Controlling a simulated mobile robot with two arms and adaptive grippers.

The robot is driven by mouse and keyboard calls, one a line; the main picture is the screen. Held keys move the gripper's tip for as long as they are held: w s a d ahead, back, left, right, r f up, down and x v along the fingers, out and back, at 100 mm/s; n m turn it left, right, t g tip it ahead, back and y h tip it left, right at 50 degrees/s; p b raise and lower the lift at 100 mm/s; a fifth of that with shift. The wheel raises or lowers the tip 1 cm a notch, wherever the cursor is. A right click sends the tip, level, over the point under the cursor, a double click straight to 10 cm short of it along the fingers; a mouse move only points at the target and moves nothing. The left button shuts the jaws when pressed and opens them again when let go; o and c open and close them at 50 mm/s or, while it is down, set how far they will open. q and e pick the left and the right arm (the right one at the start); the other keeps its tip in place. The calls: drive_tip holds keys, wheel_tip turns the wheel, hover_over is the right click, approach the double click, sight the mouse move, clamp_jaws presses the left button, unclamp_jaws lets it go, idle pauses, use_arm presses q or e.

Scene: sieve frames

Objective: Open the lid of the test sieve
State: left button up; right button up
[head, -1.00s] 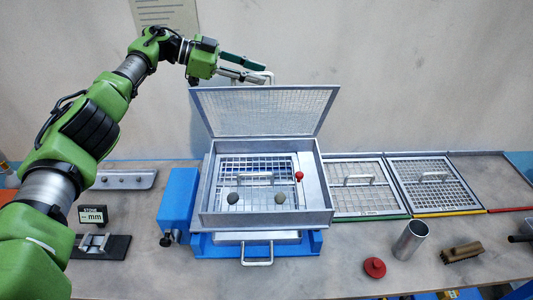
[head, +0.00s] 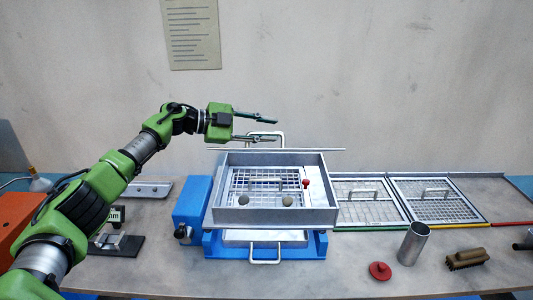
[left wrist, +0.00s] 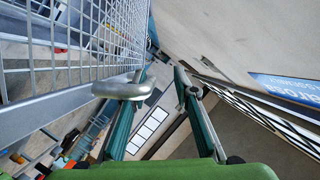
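The test sieve box (head: 275,217) stands open on the blue base, with two grey balls and a red-knobbed pin inside over a grid. Its lid (head: 277,150) is raised and shows nearly edge-on, as a thin line near the box's back edge. The lid's handle (head: 265,138) rises behind that line. My left gripper (head: 273,127) is at the handle with its fingers apart. In the left wrist view the lid's mesh (left wrist: 95,30) fills the upper left, and the handle (left wrist: 120,89) overlaps the left finger. I cannot tell whether they touch. My right gripper is out of view.
Framed sieves with handles (head: 437,200) lie to the right of the box. A metal cup (head: 413,243), a red knob (head: 380,271) and a brush (head: 466,259) stand in front of them. An orange box (head: 22,222) is at the left edge.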

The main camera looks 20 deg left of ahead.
use_arm(q)
drive_tip(key=shift+s+f+b, duration=0.35)
drive_tip(key=shift+f, duration=0.8)
drive_tip(key=shift+s+d, duration=0.15)
drive_tip(key=shift+s, duration=0.1)
drive_tip(key=shift+s+a+r, duration=0.2)
drive_tip(key=shift+a+r, duration=0.05)
drive_tip(key=shift+a, duration=0.3)
drive_tip(key=shift+w+r+p+v, duration=0.15)
drive_tip(key=shift+p+v, duration=0.55)
drive_tip(key=shift+v, duration=0.75)
drive_tip(key=shift+w+r+p+v, duration=0.15)
drive_tip(key=shift+p+v, duration=0.5)
drive_tip(key=shift+v, duration=0.8)
drive_tip(key=p+v, duration=0.2)
drive_tip(key=v, duration=0.7)
drive_tip(key=shift+w+a, duration=0.2)
drive_tip(key=shift+w, duration=0.25)
drive_tip(key=shift+r, duration=0.1)
